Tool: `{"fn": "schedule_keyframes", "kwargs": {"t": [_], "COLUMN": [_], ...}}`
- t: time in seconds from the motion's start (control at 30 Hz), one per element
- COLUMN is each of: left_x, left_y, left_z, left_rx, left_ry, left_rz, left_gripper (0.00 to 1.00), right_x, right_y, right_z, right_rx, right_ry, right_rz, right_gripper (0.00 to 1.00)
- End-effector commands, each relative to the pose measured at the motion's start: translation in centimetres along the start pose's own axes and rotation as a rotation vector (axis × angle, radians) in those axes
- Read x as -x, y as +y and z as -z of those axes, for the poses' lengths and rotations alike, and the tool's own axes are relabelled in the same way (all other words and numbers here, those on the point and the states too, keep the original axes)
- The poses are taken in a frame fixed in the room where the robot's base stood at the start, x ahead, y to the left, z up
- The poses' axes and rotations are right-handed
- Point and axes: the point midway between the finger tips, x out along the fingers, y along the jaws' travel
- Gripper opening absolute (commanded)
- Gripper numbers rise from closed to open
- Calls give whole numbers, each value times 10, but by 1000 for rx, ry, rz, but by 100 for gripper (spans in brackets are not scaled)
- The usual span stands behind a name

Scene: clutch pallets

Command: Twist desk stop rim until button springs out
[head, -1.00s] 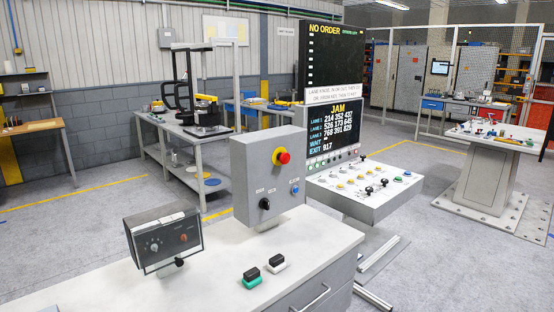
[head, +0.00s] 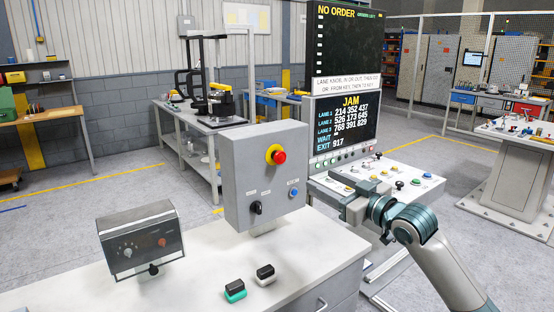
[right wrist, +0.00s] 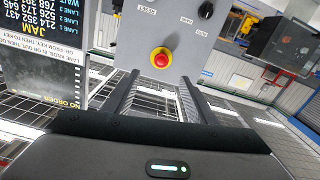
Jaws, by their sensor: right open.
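The desk stop is a red mushroom button on a yellow collar (head: 276,155), on the upper front of a grey box (head: 237,188) standing on the white desk. In the right wrist view the red button (right wrist: 161,59) shows upside down, ahead of and between my fingers, with a gap left. My right gripper (head: 341,190) is in front of the control console, to the right of the grey box and apart from it. In its wrist view the right gripper (right wrist: 160,78) is open and empty. My left gripper is out of view.
The grey box also carries a black knob (head: 256,208) and a blue button (head: 294,192). A small control unit (head: 140,240) and two rocker-like pieces (head: 235,290) are on the desk (head: 195,284). The console screen (head: 345,122) reads JAM.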

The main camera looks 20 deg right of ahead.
Motion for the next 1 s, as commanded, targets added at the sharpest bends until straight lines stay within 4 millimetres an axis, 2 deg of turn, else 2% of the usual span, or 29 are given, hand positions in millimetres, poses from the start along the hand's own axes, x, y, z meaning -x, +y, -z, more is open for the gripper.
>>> {"fn": "schedule_keyframes", "kwargs": {"t": [0.37,0.57,0.77,1.0], "left_x": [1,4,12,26], "left_y": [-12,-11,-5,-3], "left_z": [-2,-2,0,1], "left_rx": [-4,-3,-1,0], "left_ry": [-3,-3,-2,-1], "left_rz": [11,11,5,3], "left_gripper": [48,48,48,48], "right_x": [1,-7,-29,-70], "right_y": [-1,0,0,0], "right_z": [4,5,6,7], "right_rx": [3,1,1,-1], "right_ry": [4,5,4,4], "right_rz": [3,2,2,2], "right_gripper": [51,51,51,51]}}
